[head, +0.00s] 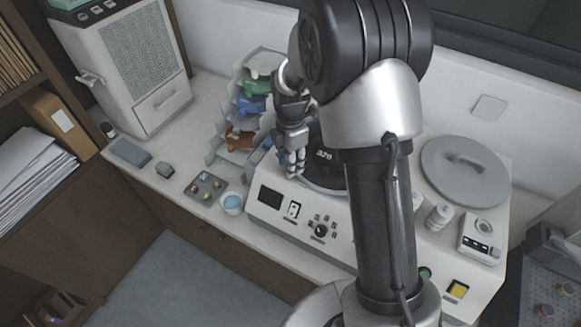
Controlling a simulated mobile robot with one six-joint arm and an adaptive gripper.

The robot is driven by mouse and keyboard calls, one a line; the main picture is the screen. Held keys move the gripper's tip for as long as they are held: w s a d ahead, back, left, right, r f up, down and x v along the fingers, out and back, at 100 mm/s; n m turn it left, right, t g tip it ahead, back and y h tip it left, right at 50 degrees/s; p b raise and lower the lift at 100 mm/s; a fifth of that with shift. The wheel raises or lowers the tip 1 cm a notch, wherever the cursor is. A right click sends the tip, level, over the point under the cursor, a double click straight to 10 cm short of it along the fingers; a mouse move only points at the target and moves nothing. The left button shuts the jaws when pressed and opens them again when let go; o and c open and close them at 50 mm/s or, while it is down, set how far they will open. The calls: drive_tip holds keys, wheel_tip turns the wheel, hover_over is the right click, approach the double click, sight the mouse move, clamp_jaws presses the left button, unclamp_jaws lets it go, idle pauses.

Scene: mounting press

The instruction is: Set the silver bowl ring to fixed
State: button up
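A white bench machine (265,220) stands on the counter. On its left side is a black disc (325,157) marked with a number that looks like 320. My arm covers much of this disc. A silver bowl ring cannot be clearly picked out; the area around the disc is mostly behind my arm and gripper. My gripper (293,174) points down at the left edge of the disc. The picture is too small to tell how far apart its fingers are or whether they touch anything.
A round grey lid (465,172) with a handle covers the machine's right side. A dial (320,230) and a switch (293,209) are on the front panel. A stepped rack (222,135) with coloured pieces stands left of my gripper. A small cup (232,203) sits by the machine's left corner.

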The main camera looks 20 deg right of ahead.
wheel_tip(320, 180, up, 8)
drive_tip(key=shift+r, duration=0.2)
idle(0.3)
drive_tip(key=shift+s, duration=0.1)
